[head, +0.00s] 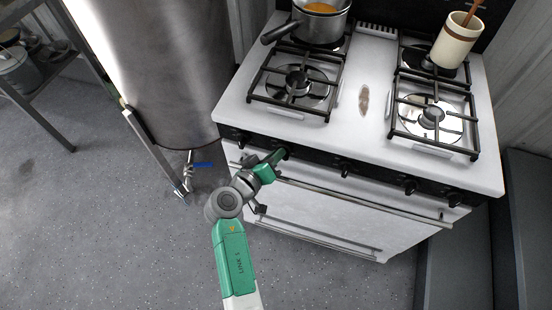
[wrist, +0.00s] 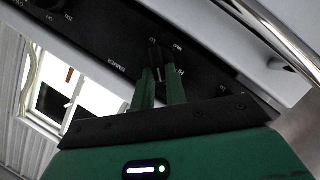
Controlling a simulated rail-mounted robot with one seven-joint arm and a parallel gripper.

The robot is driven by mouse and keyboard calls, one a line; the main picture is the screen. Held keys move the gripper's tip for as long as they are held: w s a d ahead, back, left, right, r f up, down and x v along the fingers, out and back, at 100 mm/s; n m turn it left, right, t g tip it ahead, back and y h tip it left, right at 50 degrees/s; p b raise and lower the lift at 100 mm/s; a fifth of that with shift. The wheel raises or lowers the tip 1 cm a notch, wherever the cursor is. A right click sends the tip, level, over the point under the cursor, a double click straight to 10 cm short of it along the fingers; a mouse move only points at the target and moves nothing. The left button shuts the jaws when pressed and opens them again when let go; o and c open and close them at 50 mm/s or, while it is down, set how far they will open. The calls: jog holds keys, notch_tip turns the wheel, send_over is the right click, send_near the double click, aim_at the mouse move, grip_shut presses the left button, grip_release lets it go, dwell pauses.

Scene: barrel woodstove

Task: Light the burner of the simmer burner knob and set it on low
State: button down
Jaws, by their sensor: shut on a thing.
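The white stove (head: 378,139) has a black front panel with a row of dark knobs. My gripper (head: 277,157) is at the panel's left part, shut on the second knob from the left. In the wrist view my gripper's green fingers (wrist: 159,93) close on the black knob (wrist: 155,58), beside printed lettering that reads SIMMER (wrist: 116,68). The knob's pointer setting is hard to read. The front left burner (head: 297,84) and front right burner (head: 433,117) are bare under their grates, with no flame visible. Which burner this knob feeds cannot be told.
A pot (head: 320,20) with orange contents sits on the back left burner, its handle pointing left. A crock (head: 456,42) with a wooden utensil stands at the back right. The oven handle rail (head: 345,193) runs below the knobs. A metal tank (head: 150,70) stands left.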

jog(key=shift+a+f+n+h+b, duration=0.1)
jog(key=shift+n+h+b, duration=0.35)
jog(key=shift+n, duration=0.15)
dwell(0.3)
jog(key=c, duration=1.4)
grip_release()
jog(key=shift+c, duration=0.2)
jog(key=p+v, duration=0.2)
jog(key=v, duration=0.5)
jog(key=shift+s+a, duration=0.2)
jog(key=shift+s, duration=0.15)
